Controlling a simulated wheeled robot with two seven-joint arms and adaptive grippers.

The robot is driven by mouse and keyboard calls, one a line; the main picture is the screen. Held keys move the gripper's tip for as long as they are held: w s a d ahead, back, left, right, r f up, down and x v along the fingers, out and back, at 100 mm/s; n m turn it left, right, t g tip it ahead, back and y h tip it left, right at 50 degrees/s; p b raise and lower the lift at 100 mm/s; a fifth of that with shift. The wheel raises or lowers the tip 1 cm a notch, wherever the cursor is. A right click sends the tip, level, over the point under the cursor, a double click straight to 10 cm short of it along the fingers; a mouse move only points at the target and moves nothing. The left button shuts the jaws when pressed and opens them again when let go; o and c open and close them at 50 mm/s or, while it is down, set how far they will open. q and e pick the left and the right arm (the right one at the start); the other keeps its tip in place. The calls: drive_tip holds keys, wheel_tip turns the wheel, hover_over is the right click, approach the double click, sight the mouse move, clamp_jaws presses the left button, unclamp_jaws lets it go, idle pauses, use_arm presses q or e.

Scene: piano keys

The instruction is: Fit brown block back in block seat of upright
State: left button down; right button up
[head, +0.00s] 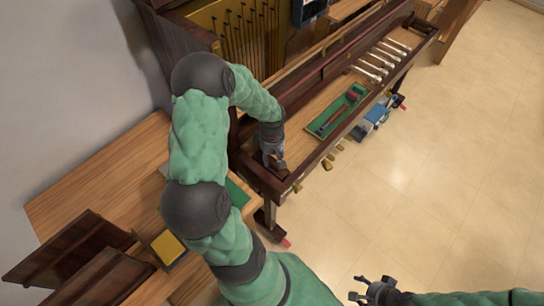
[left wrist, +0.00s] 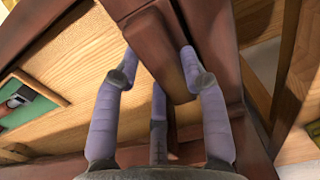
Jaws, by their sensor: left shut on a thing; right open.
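The upright (head: 321,152) is a dark brown wooden piano with its key bed exposed. My left gripper (head: 275,158) is over the near left corner of the key bed. It is shut on the brown block (head: 280,168), a small dark reddish piece. In the left wrist view the block (left wrist: 158,42) lies between the fingers of my left gripper (left wrist: 160,62), close to the reddish-brown end wood of the piano. The block seat is mostly hidden under the block and fingers; I cannot tell whether the block is fully down. My right gripper (head: 368,288) is open and empty, low over the floor.
A green tray (head: 322,132) with a hammer-like tool lies on the key bed, with several white keys (head: 384,58) further right. A wooden table (head: 95,185) with dark panels (head: 80,255) and a yellow pad (head: 168,246) stands at left. Open floor lies right.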

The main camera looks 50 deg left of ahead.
use_arm(q)
drive_tip(key=shift+b, duration=0.4)
idle(0.5)
drive_tip(key=c, duration=0.6)
unclamp_jaws()
drive_tip(key=shift+f, duration=0.1)
wheel_tip(320, 180, up, 12)
drive_tip(key=shift+r, duration=0.1)
idle(0.6)
